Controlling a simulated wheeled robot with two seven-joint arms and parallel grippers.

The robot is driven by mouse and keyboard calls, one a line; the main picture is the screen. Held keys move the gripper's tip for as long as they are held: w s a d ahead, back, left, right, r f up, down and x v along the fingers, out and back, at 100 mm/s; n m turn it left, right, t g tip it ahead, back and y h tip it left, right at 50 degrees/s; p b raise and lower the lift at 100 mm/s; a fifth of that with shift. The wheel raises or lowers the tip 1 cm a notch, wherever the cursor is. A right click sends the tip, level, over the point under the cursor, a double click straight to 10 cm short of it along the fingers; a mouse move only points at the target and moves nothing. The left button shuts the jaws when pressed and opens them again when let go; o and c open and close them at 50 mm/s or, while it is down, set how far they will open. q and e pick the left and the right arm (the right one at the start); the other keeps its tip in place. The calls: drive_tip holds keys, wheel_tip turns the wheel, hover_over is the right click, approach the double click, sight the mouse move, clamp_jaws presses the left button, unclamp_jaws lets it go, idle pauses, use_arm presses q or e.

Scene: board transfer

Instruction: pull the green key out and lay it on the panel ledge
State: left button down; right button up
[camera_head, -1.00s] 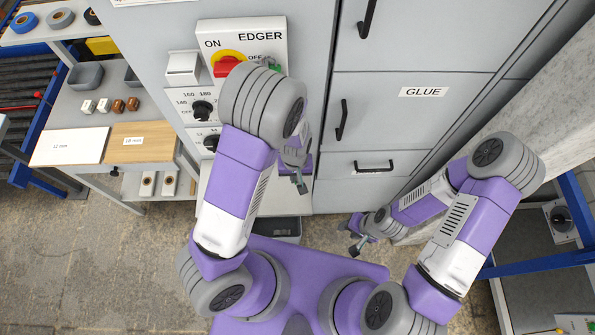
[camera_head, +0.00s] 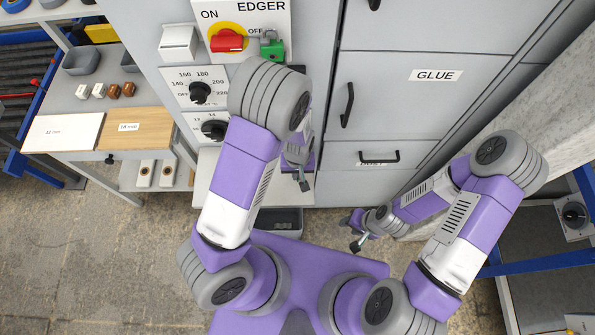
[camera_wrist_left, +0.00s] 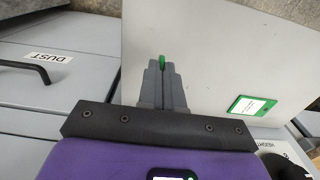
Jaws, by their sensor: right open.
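A green padlock (camera_head: 271,45) hangs beside the red and yellow switch on the EDGER panel (camera_head: 282,52) in the head view. My left gripper (camera_head: 303,184) points down near the right end of the pale panel ledge (camera_head: 205,180). In the left wrist view, its fingers (camera_wrist_left: 162,75) are close together around a small green piece, the green key (camera_wrist_left: 161,60); only its end shows. A pale flat surface lies beyond it, with a green-edged label (camera_wrist_left: 252,106). My right gripper (camera_head: 359,243) is open and empty, low in front of the cabinet.
Grey cabinet drawers, one with a GLUE label (camera_head: 436,75), stand right of the panel. A side table (camera_head: 145,82) with boards and small blocks is at the left. A dark bin (camera_head: 281,220) sits below the ledge. A blue frame (camera_head: 545,258) is at the right.

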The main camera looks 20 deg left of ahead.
use_arm(q)
drive_tip(key=shift+f, duration=0.2)
drive_tip(key=c, duration=1.2)
unclamp_jaws()
drive_tip(key=shift+r, duration=0.1)
wheel_tip(320, 180, up, 8)
drive_tip(key=shift+f+p, duration=0.25)
drive_tip(key=shift+p, duration=0.6)
